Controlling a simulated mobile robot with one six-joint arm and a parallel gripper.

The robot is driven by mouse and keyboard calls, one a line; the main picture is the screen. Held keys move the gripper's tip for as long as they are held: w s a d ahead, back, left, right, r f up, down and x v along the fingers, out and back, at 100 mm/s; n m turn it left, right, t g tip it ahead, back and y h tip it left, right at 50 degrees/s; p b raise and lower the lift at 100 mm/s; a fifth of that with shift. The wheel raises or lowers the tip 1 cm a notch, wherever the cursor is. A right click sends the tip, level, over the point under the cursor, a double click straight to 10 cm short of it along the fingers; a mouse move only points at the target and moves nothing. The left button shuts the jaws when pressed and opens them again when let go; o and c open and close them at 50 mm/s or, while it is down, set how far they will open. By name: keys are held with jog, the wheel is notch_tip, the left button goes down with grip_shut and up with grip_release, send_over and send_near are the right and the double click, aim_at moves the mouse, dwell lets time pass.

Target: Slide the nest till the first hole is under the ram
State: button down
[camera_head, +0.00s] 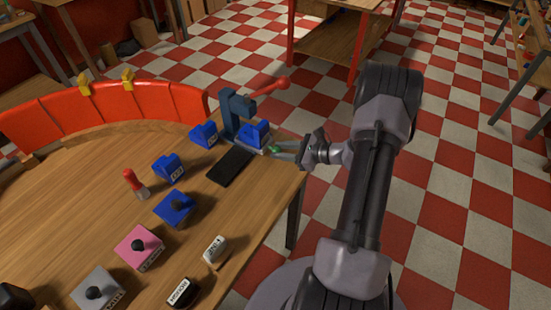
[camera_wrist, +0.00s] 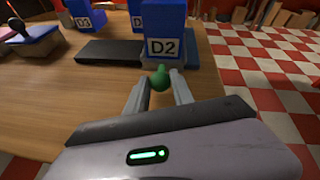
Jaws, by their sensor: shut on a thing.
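The press (camera_head: 232,112) is a dark blue-grey frame with a red-knobbed lever (camera_head: 282,83), standing at the table's far right corner. A blue block (camera_head: 255,135), labelled D2 in the wrist view (camera_wrist: 163,25), sits at the press on a flat blue-grey plate (camera_wrist: 200,61), which I take for the nest. My gripper (camera_head: 276,148) reaches in from the right, its fingers shut on a small green knob (camera_wrist: 160,77) in front of the block. The ram's tip and the holes are hidden from both views.
A black flat pad (camera_head: 230,166) lies just left of the plate. Stamps, including a pink one (camera_head: 139,247), stand nearer on the table. The table edge (camera_head: 285,190) is close below my gripper.

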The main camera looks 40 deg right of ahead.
jog(key=c, duration=1.1)
grip_release()
jog(key=p+v, duration=0.3)
jog(key=v, duration=1.4)
jog(key=shift+s+p, duration=0.2)
jog(key=shift+p, duration=0.2)
jog(key=shift+r, duration=0.1)
